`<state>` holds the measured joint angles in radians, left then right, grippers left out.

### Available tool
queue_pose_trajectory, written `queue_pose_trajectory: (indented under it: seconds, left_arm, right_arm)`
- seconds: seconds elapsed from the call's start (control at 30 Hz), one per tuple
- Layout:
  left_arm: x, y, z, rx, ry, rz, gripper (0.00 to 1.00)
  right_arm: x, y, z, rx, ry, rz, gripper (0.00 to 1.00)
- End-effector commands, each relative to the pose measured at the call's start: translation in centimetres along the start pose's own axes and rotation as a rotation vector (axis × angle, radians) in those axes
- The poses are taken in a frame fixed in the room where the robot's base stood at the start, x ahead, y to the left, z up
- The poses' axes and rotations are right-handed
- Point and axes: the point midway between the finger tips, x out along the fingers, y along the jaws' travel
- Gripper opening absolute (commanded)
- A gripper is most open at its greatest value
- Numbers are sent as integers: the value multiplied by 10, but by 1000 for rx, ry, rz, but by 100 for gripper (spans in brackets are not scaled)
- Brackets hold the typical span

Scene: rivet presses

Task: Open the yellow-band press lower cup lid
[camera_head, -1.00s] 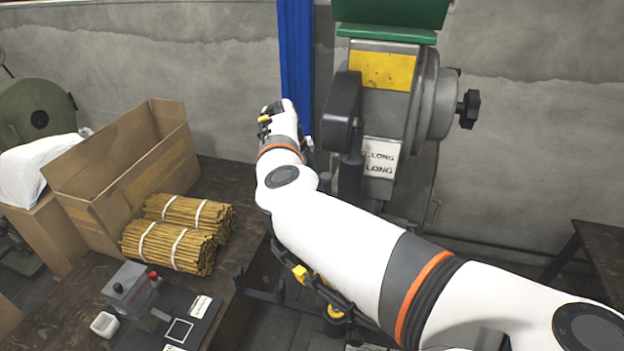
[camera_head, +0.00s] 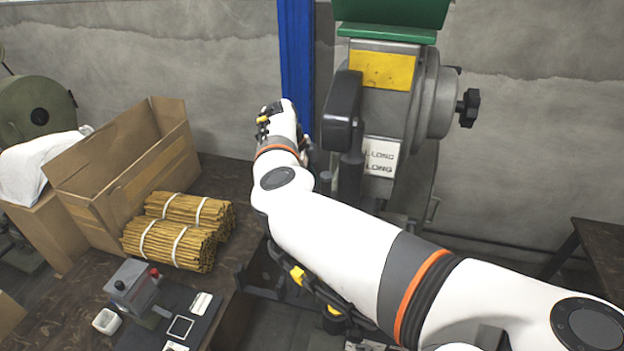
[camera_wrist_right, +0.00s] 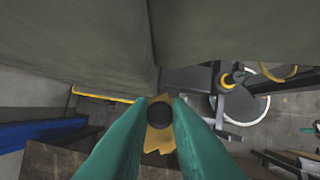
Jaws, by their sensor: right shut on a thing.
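The press (camera_head: 385,120) with the yellow band (camera_head: 382,70) stands upright in the middle of the head view, under a green hopper. My right arm crosses in front of it from the lower right and hides its lower part. In the right wrist view, the green fingers of my right gripper (camera_wrist_right: 160,115) are closed around a dark round knob (camera_wrist_right: 160,113). A yellow piece (camera_wrist_right: 158,138) shows around and below the knob. I cannot tell whether this is the lower cup lid or how far it stands open. The fingertips do not show in the head view. My left gripper is not in view.
A dark bench (camera_head: 60,300) on the left carries an open cardboard box (camera_head: 130,175), tied bundles of brown sticks (camera_head: 175,240) and a small grey device (camera_head: 132,285). A blue post (camera_head: 297,70) stands behind my right wrist. Another table (camera_head: 600,250) is at the right.

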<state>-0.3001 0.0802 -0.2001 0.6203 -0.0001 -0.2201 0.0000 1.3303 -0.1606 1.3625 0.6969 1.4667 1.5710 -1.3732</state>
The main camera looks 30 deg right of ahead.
Motion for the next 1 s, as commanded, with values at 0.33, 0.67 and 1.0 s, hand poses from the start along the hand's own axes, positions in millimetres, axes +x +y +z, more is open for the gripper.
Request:
queue_pose_trajectory:
  seconds: [0.33, 0.67, 1.0]
  left_arm:
    - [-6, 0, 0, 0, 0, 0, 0]
    - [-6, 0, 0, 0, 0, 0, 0]
    - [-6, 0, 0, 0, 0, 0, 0]
  right_arm:
    - [-2, 7, -3, -281, -2, 119, 0]
    - [-4, 14, -8, -564, -2, 237, 0]
    - [-6, 18, -13, -786, -1, 328, 0]
